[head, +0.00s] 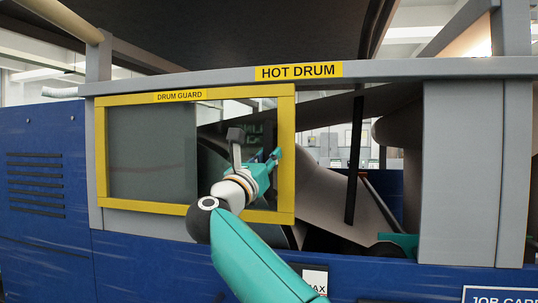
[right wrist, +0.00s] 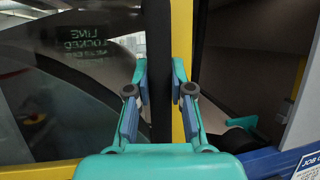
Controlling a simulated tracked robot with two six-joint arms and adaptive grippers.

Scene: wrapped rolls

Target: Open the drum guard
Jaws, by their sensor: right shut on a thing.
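The drum guard (head: 285,200) is a yellow-framed window with a "DRUM GUARD" label on its top bar, set in the side of a blue and grey machine. Dark see-through panes fill the frame. My right gripper (head: 266,160) is at the frame's right side, in front of the pane. In the right wrist view its two fingers (right wrist: 160,75) are shut around a dark upright bar (right wrist: 158,35), which runs beside the guard's yellow right edge (right wrist: 182,40). My forearm hides the guard's lower right part in the head view. My left gripper is out of view.
A grey beam labelled "HOT DRUM" (head: 298,72) runs above the guard. Right of the guard is an open gap showing rollers and a dark upright rod (head: 354,160), bounded by a grey post (head: 460,170). Blue panels (head: 45,245) lie left and below.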

